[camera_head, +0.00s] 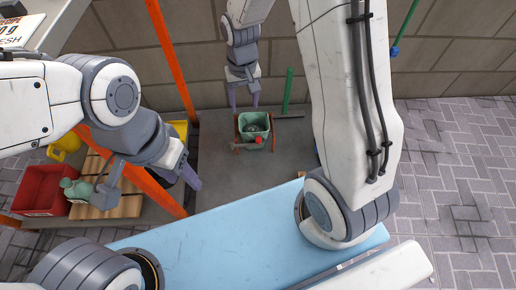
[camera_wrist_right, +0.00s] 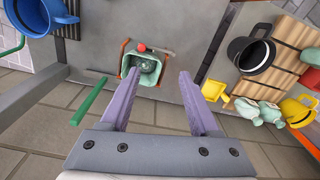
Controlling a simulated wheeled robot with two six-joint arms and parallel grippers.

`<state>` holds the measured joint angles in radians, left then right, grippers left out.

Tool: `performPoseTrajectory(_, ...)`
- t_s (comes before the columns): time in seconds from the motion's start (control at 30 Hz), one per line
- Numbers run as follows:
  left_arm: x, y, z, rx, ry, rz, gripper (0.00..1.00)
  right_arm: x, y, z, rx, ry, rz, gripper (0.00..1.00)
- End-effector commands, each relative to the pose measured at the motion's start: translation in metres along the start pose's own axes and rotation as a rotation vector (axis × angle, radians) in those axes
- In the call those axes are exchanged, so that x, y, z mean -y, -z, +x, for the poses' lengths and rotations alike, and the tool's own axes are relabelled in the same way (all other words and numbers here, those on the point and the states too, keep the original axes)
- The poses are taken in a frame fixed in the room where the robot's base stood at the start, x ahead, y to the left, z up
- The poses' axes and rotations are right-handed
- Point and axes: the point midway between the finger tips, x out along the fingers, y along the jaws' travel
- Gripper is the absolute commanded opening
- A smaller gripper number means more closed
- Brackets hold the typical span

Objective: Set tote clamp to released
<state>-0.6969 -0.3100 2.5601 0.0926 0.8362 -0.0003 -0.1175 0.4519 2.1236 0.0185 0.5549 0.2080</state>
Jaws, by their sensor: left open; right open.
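A small green tote (camera_head: 254,118) sits on the grey surface in the head view, with reddish-brown bars at its sides and a red knob (camera_head: 258,140) at its near edge. A rounded grey-green thing lies inside the tote. The right wrist view also shows the tote (camera_wrist_right: 129,63) and the red knob (camera_wrist_right: 141,47). My right gripper (camera_head: 244,106) is open and empty, just beyond the tote in the head view. My left gripper (camera_head: 148,193) is open, left of the tote by an orange post.
A green bar (camera_head: 288,91) stands right of the tote. A light blue panel (camera_head: 240,245) fills the near side.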

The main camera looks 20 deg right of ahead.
Motion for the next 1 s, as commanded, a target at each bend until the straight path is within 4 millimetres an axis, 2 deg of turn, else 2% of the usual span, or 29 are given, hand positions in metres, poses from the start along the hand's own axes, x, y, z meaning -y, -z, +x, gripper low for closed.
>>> performPoseTrajectory(0.03, 0.003, -0.002, 0.037, 0.0, 0.0, 0.0, 0.5, -0.01, 0.007, 0.047, 0.006, -0.004, 0.035, 0.62)
performPoseTrajectory(0.1, 0.004, -0.003, 0.056, 0.0, 0.0, 0.0, 0.5, -0.022, 0.015, 0.077, 0.006, -0.006, 0.075, 0.62)
performPoseTrajectory(0.23, 0.006, -0.004, 0.082, 0.0, 0.0, 0.0, 0.5, -0.038, 0.027, 0.12, 0.007, -0.01, 0.13, 0.62)
performPoseTrajectory(0.3, 0.006, -0.005, 0.09, 0.0, 0.0, 0.0, 0.5, -0.045, 0.03, 0.134, 0.007, -0.012, 0.151, 0.62)
performPoseTrajectory(0.4, 0.007, -0.005, 0.096, 0.0, 0.0, 0.0, 0.5, -0.05, 0.033, 0.145, 0.008, -0.013, 0.169, 0.62)
performPoseTrajectory(0.67, 0.008, -0.005, 0.107, -0.001, 0.0, 0.0, 0.5, -0.052, 0.034, 0.164, 0.008, -0.013, 0.175, 0.62)
performPoseTrajectory(1.0, 0.011, -0.008, 0.149, 0.0, 0.0, 0.0, 0.5, -0.053, 0.033, 0.227, 0.009, -0.013, 0.174, 0.62)
